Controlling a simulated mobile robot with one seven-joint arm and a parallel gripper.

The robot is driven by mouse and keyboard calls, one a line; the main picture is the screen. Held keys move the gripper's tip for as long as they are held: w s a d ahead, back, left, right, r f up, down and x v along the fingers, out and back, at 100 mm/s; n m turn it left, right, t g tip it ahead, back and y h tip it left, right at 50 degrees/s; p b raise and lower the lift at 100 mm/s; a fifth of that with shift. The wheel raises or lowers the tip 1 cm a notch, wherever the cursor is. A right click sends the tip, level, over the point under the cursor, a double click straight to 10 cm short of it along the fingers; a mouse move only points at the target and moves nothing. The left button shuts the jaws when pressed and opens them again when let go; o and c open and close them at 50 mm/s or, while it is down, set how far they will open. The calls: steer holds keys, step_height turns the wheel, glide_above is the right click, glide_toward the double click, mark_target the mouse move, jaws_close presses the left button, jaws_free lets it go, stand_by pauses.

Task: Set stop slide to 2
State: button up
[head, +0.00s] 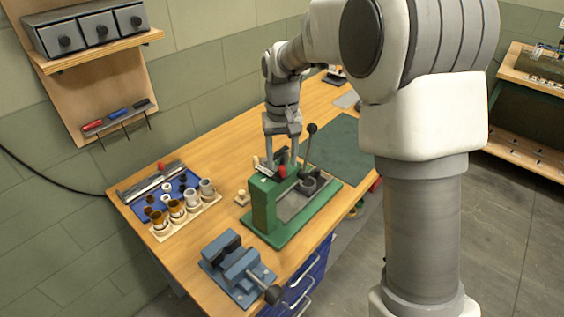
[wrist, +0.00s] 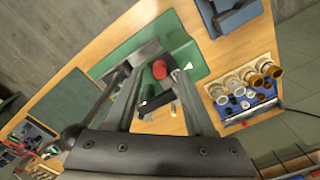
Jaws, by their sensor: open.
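The green bench press (head: 264,205) stands on the workbench, with a red knob (head: 281,171) and a pale metal strip (head: 264,171) at its top. I take these for the stop slide, but its scale and numbers are too small to read. My gripper (head: 283,153) points down over the press. In the wrist view my gripper (wrist: 160,72) is open, its fingers on either side of the red knob (wrist: 159,69) in the picture. I cannot tell whether they touch it. A dark lever with a ball end (head: 312,129) rises beside the gripper.
A blue vise (head: 238,268) sits at the bench's near edge. A tray of cups (head: 187,211) and a metal rail with another red knob (head: 152,181) lie to the left. A dark green mat (head: 340,146) lies behind the press on the wooden bench (head: 217,167).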

steer(key=shift+f, duration=0.8)
jaws_close()
stand_by(0.9)
